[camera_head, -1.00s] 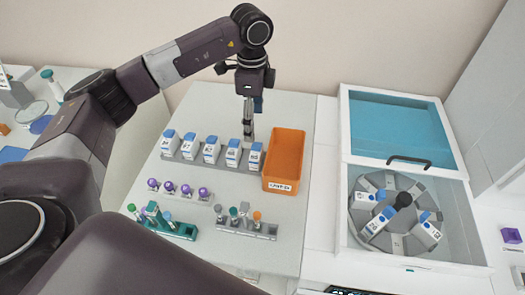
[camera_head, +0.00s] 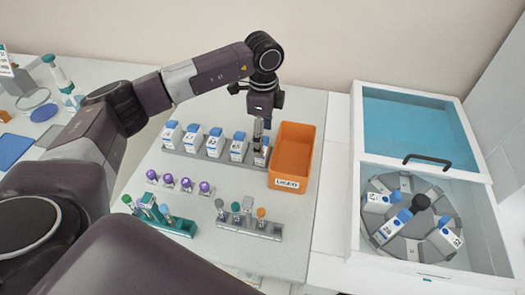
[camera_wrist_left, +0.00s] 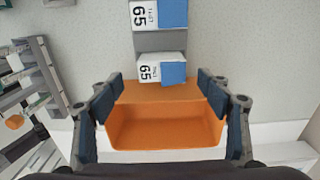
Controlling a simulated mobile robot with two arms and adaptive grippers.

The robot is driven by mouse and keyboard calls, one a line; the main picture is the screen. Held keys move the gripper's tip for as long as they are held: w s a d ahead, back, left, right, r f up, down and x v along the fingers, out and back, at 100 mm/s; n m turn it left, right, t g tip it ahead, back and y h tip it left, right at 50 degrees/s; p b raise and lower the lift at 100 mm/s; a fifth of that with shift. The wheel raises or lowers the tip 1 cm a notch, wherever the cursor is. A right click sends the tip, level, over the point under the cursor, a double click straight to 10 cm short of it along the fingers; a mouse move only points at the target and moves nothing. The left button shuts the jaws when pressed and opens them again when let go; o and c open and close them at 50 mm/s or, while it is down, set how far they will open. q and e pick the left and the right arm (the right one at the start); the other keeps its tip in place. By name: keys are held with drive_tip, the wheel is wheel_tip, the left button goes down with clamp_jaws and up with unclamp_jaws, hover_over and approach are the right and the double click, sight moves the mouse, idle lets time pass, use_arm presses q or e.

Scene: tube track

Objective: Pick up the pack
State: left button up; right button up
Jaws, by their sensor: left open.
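Several white packs with blue tops stand in a row in a grey rack (camera_head: 222,155) in the head view. The pack at the row's right end (camera_head: 261,157) is partly covered by my left gripper (camera_head: 261,140), which is right over it. In the left wrist view, this end pack (camera_wrist_left: 160,70), marked 65, lies between and ahead of the spread fingers of my left gripper (camera_wrist_left: 160,88). The gripper is open and empty. Another pack (camera_wrist_left: 158,15) is farther up that view. My right gripper is not in view.
An orange bin (camera_head: 288,183) stands close to the right of the end pack. Purple-capped tubes (camera_head: 185,184) and two tube racks stand in front. Farther right is a white machine with a round rotor (camera_head: 390,240) holding several packs.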

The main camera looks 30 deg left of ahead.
use_arm(q)
wheel_tip(320, 180, down, 4)
drive_tip(key=shift+a+r+p, duration=0.1)
drive_tip(key=shift+r+p, duration=0.15)
drive_tip(key=shift+p, duration=0.65)
drive_tip(key=shift+w+f, duration=0.1)
drive_tip(key=shift+f, duration=0.4)
drive_tip(key=c, duration=1.4)
drive_tip(key=shift+c, duration=0.2)
drive_tip(key=shift+r, duration=0.1)
